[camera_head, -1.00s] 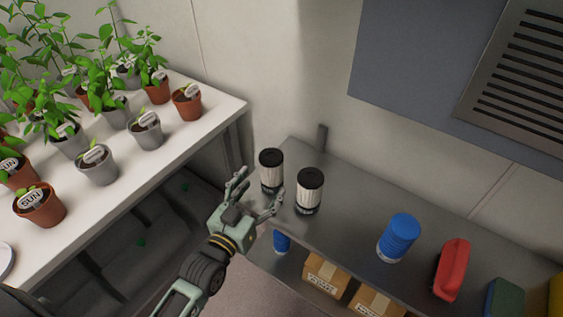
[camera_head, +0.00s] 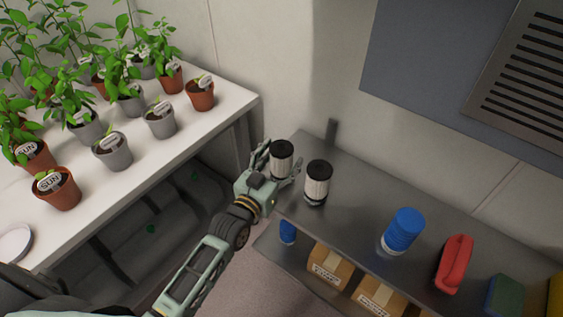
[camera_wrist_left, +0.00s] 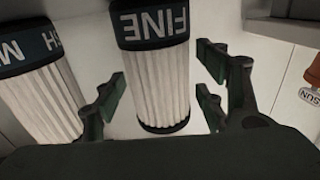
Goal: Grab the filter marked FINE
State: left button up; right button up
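The filter marked FINE (camera_wrist_left: 158,85) is a white pleated cylinder with a dark lettered band, standing between the open fingers of my left gripper (camera_wrist_left: 160,95) in the left wrist view. In the head view this filter (camera_head: 281,161) has a black top and stands at the left end of the metal shelf, with my left gripper (camera_head: 279,170) around it. Gaps show between the fingers and the filter. A second, similar filter (camera_head: 317,183) stands just right of it; its band in the wrist view (camera_wrist_left: 30,48) shows only part of a word. My right gripper is not in view.
The metal shelf (camera_head: 350,215) also holds a blue ribbed container (camera_head: 403,231), a red jug (camera_head: 454,264) and a green item (camera_head: 504,295). Boxes (camera_head: 329,265) sit on the lower level. A white table (camera_head: 130,170) with potted plants is at the left.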

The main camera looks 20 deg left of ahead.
pick_arm(q)
jog(key=c, duration=1.1)
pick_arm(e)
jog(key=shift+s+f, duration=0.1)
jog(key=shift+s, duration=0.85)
